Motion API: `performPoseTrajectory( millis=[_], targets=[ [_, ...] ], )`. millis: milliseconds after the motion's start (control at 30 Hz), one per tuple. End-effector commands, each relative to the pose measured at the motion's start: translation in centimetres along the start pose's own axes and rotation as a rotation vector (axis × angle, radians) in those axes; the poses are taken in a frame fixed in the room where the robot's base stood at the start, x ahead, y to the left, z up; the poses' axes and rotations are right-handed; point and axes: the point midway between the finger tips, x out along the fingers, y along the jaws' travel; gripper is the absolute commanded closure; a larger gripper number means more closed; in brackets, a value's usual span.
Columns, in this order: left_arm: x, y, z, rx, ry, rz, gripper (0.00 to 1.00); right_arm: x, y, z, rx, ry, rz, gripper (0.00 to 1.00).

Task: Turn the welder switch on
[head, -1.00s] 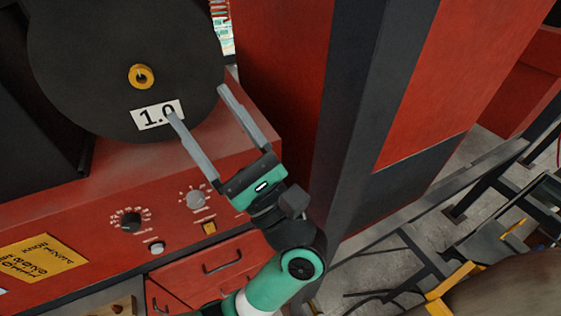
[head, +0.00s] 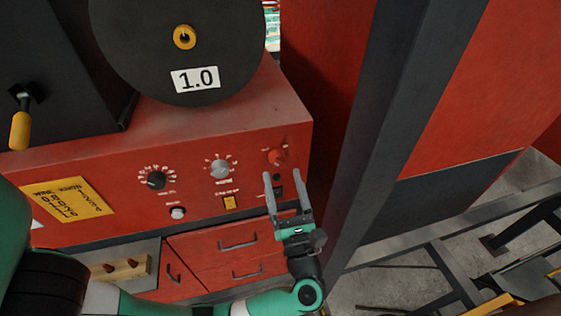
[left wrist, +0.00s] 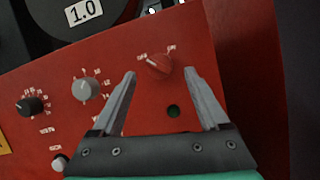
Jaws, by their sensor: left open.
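The red welder (head: 180,130) has a front panel with knobs and switches. A red rotary switch (head: 277,157) sits at the panel's upper right; it also shows in the left wrist view (left wrist: 159,66), beyond and between my fingertips. My left gripper (head: 286,178) is open and empty in front of the panel's right end, just below the red switch; its two fingers point up at the panel in the left wrist view (left wrist: 158,75). I cannot tell whether the fingers touch the panel. My right gripper is not in view.
A black dial (head: 156,180), a grey dial (head: 220,168), a white button (head: 178,213) and a yellow switch (head: 230,203) are left of the gripper. Drawers (head: 235,245) lie below. A dark post (head: 375,130) stands close on the right.

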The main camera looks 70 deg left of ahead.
Motion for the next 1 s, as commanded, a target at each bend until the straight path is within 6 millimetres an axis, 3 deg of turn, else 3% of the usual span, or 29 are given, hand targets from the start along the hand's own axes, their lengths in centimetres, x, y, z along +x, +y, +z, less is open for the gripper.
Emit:
performPoseTrajectory(
  millis=[33,200,500,933,1000],
  targets=[
    [1.2,0.2,0.3,0.002,0.001,0.005,0.22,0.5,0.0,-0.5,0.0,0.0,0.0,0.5],
    [3.2,0.1,0.1,0.0,0.001,0.002,0.22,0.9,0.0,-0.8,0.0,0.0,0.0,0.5],
    [3.5,0.0,0.0,-0.001,0.0,0.0,0.22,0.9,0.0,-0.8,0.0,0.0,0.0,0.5],
    [3.5,0.0,0.0,-0.001,0.0,0.0,0.98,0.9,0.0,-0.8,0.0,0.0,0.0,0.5],
    [3.5,0.0,0.0,-0.001,0.0,0.0,1.0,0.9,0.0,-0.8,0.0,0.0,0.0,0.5]
  ],
)
